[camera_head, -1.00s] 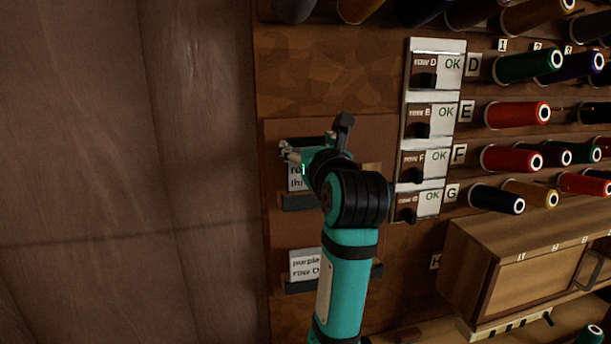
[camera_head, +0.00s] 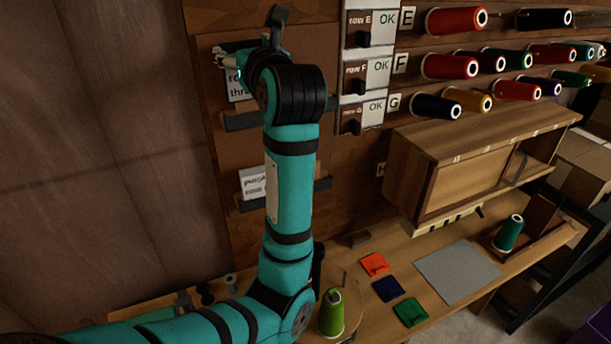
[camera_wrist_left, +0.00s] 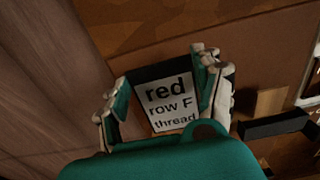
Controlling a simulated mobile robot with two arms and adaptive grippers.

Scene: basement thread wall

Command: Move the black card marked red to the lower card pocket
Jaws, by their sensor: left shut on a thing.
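The black card (camera_wrist_left: 147,77) has a white label reading "red row F thread" and is held between the two fingers of my left gripper (camera_wrist_left: 165,95). In the head view my left gripper (camera_head: 228,62) is at the wall panel, and part of the card's white label (camera_head: 237,92) shows below it. The upper card pocket (camera_head: 240,122) is a dark ledge just below the card; whether the card touches it is unclear. The lower card pocket (camera_head: 252,203) is a similar ledge further down and holds a card with a white label reading "purple" (camera_head: 253,184), partly hidden by my arm. My right gripper is out of view.
Row switches with OK labels (camera_head: 376,75) stand right of the panel, beside thread spools (camera_head: 450,66). A wooden cabinet (camera_head: 480,160) juts out lower right. Below, the table holds a green spool (camera_head: 331,314), coloured squares (camera_head: 388,289) and a grey mat (camera_head: 457,272).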

